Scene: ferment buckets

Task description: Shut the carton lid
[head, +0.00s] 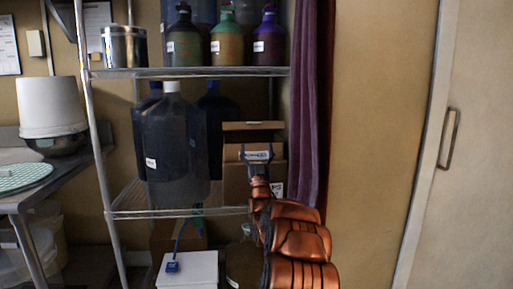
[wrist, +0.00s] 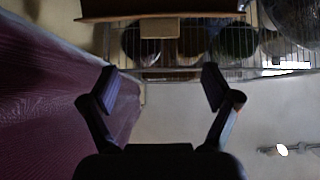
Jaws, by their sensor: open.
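The brown carton (head: 235,182) stands on the middle shelf at its right end. Its lid (head: 254,126) is raised, with a dark gap between it and the carton's front. My gripper (head: 257,152) is open and empty, with its fingers in front of the carton's upper front, below the lid. The head view does not show whether they touch it. In the wrist view my gripper (wrist: 158,88) has its fingers wide apart with nothing between them. A brown board with a small tab (wrist: 160,27) crosses the top of that view; it looks like part of the carton.
A wire rack (head: 200,72) holds large dark jugs (head: 175,145) left of the carton and bottles (head: 225,40) above. A purple curtain (head: 310,100) hangs close on the right. A white box (head: 187,270) sits below. A sink counter (head: 25,195) is at left.

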